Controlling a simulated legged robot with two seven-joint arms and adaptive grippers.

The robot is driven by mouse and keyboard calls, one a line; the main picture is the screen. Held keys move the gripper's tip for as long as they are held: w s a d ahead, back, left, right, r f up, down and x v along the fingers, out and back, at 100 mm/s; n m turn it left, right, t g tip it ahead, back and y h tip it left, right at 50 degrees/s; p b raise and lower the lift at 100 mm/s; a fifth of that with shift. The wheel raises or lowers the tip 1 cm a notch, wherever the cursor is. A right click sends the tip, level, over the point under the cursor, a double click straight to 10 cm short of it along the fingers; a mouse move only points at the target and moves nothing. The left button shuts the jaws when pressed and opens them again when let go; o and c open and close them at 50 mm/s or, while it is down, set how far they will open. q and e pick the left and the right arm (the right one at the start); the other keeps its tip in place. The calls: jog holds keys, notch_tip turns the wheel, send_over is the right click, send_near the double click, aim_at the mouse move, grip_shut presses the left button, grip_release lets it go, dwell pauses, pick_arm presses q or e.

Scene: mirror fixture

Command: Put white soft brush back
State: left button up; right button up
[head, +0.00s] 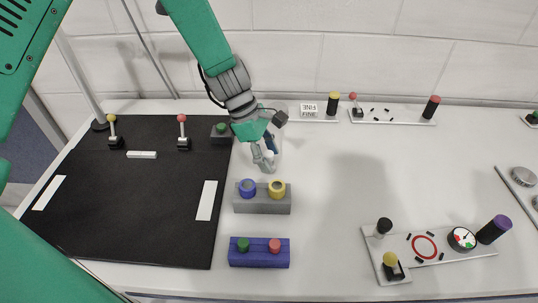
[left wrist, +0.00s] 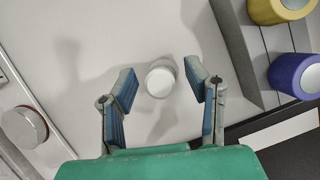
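A round white thing (left wrist: 161,78), which looks like the white brush seen end-on, stands between the spread fingers of my left gripper (left wrist: 163,82) in the left wrist view. A gap shows between it and each finger. In the head view my left gripper (head: 265,158) points down over the white table, behind the grey holder (head: 262,206) with a blue ring and a yellow ring. There the brush is mostly hidden by the gripper. The holder also shows at the upper right of the left wrist view (left wrist: 236,50). My right gripper is not in view.
A black mat (head: 120,215) covers the table's left side, with small joysticks at its back. A blue button block (head: 259,262) lies in front of the grey holder. Plates with knobs stand at the back and front right (head: 450,252). The middle of the table is clear.

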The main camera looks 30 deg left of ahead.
pick_arm(q)
jog(key=shift+r, duration=0.1)
jog(key=p+v, duration=0.2)
jog(key=v, duration=1)
jog(key=shift+d, duration=0.1)
jog(key=shift+s, duration=0.1)
